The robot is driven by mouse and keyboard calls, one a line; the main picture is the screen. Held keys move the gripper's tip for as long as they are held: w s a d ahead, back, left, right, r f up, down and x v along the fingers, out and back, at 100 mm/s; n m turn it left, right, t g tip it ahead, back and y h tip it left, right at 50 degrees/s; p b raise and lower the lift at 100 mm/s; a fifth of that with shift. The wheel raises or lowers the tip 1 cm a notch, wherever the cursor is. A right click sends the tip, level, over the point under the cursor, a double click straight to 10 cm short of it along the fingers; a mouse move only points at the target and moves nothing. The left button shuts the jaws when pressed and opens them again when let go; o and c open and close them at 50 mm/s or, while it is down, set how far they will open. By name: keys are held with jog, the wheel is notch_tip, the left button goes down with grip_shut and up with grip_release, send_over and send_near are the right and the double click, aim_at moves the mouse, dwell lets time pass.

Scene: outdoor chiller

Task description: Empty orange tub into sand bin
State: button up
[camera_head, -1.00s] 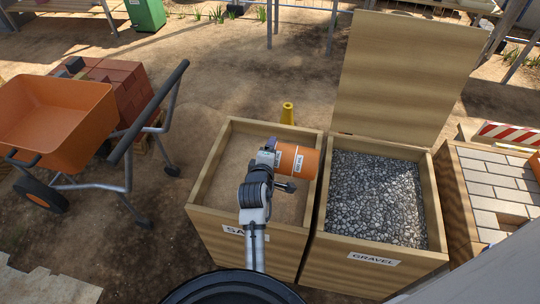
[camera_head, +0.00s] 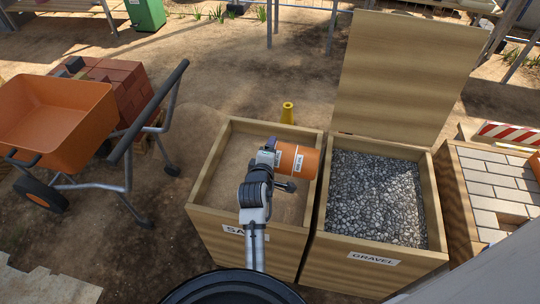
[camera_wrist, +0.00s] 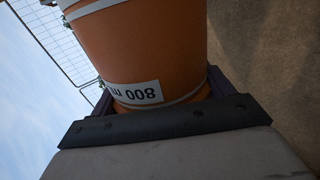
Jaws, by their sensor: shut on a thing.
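The orange tub (camera_head: 304,162) lies tipped on its side over the right part of the sand bin in the head view. It has white labels and pale bands, and its mouth cannot be seen. My gripper (camera_head: 272,155) is shut on the tub. In the wrist view the tub (camera_wrist: 140,50) fills the middle, with an upside-down "800 m…" label, between the jaws of my gripper (camera_wrist: 160,105). The sand bin (camera_head: 207,172) is an open wooden box holding brown sand; its front label is partly hidden by my arm. No falling sand shows.
A gravel bin (camera_head: 436,205) with its lid (camera_head: 405,75) raised stands directly right of the sand bin. An orange wheelbarrow (camera_head: 60,120) and a brick stack (camera_head: 125,85) are at left. A yellow cone (camera_head: 287,113) stands behind the bins. Pavers (camera_head: 490,180) lie at right.

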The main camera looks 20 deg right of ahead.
dwell(0.3)
jog(key=shift+r+m+t+y+p, duration=0.3)
jog(key=shift+r+m+t+y, duration=0.2)
jog(key=shift+r+m, duration=0.4)
notch_tip(320, 180, up, 3)
jog(key=m+t+y, duration=0.1)
jog(key=m, duration=0.2)
jog(key=shift+a+f+y+p, duration=0.1)
jog(key=shift+y+p, duration=0.2)
jog(key=shift+r+m+t+y+b, duration=0.3)
jog(key=shift+r+m+t+b, duration=0.35)
jog(key=shift+m, duration=0.55)
jog(key=r+m+t, duration=0.1)
jog(key=m, duration=0.1)
jog(key=shift+r+m+t+y, duration=0.25)
jog(key=shift+r+m+y, duration=0.05)
notch_tip(320, 180, up, 2)
jog(key=m, duration=0.1)
jog(key=m+t, duration=0.1)
jog(key=m, duration=0.1)
jog(key=shift+w+a+t, duration=0.1)
jog(key=shift+a+t, duration=0.05)
jog(key=shift+t, duration=0.15)
